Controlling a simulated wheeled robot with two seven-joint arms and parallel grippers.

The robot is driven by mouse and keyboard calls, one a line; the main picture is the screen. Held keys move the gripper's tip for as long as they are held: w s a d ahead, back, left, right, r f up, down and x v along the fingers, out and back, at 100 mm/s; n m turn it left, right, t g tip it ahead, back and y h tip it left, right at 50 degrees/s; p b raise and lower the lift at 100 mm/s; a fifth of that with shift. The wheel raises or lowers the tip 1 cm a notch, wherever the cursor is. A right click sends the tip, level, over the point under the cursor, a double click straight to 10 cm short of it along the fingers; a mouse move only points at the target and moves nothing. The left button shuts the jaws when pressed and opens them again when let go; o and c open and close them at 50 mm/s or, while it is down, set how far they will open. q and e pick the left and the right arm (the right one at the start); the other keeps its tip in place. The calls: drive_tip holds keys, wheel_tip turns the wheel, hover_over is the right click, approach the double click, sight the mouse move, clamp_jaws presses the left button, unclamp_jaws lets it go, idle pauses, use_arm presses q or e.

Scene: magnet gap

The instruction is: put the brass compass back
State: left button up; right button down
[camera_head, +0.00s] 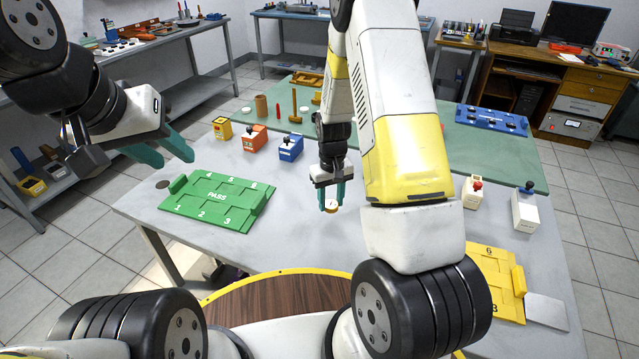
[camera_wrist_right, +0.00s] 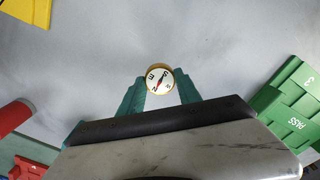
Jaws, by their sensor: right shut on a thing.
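The brass compass (camera_head: 331,206) is a small round disc with a white dial and brass rim. It is between the teal fingers of my right gripper (camera_head: 331,198), near the middle of the grey table (camera_head: 300,238). In the right wrist view the compass (camera_wrist_right: 159,79) shows its lettered dial and red needle, held at the fingertips of the right gripper (camera_wrist_right: 161,90). Whether it touches the tabletop is hard to tell. My left gripper (camera_head: 163,151) is open and empty, above the table's left edge.
A green PASS tray (camera_head: 218,201) lies to the left, a yellow tray (camera_head: 488,283) at the right front. Yellow (camera_head: 222,128), orange (camera_head: 254,138) and blue (camera_head: 290,147) boxes stand behind. White boxes (camera_head: 525,209) stand right. Grey tabletop around the compass is clear.

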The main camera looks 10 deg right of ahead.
sight(329, 203)
drive_tip(key=shift+w+f, duration=0.1)
drive_tip(key=shift+w, duration=1.1)
drive_tip(key=shift+w+f, duration=0.2)
drive_tip(key=shift+f, duration=1.55)
drive_tip(key=shift+f, duration=0.2)
drive_tip(key=c, duration=0.8)
unclamp_jaws()
drive_tip(key=shift+c, duration=0.2)
drive_tip(key=shift+r, duration=0.1)
